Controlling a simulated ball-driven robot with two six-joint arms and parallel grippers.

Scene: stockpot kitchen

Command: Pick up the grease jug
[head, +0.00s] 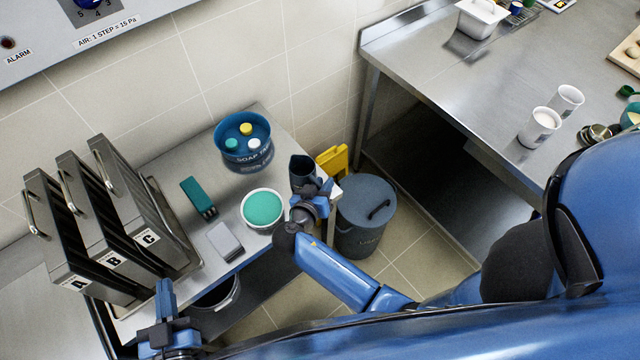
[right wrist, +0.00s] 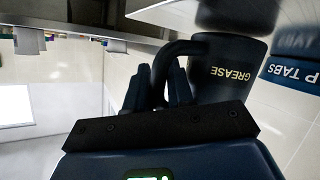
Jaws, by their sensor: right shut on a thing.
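The dark grease jug (head: 300,168) is at the right edge of the bench in the head view, mostly hidden behind my right gripper (head: 308,192). In the right wrist view the jug (right wrist: 232,75) shows the word GREASE and a curved handle. My right gripper (right wrist: 160,85) is shut on that handle. I cannot tell whether the jug's base touches the bench. My left gripper (head: 166,312) is at the lower left, near the bench's front edge, far from the jug; its jaws are not clear.
A blue soap tabs tub (head: 232,158), a bowl of green stuff (head: 262,209), a green-handled brush (head: 196,192) and a grey block (head: 225,241) stand on the bench (head: 160,165). Filters A, B, C (head: 130,190) stand left. A lidded bin (head: 366,212) is on the floor, right.

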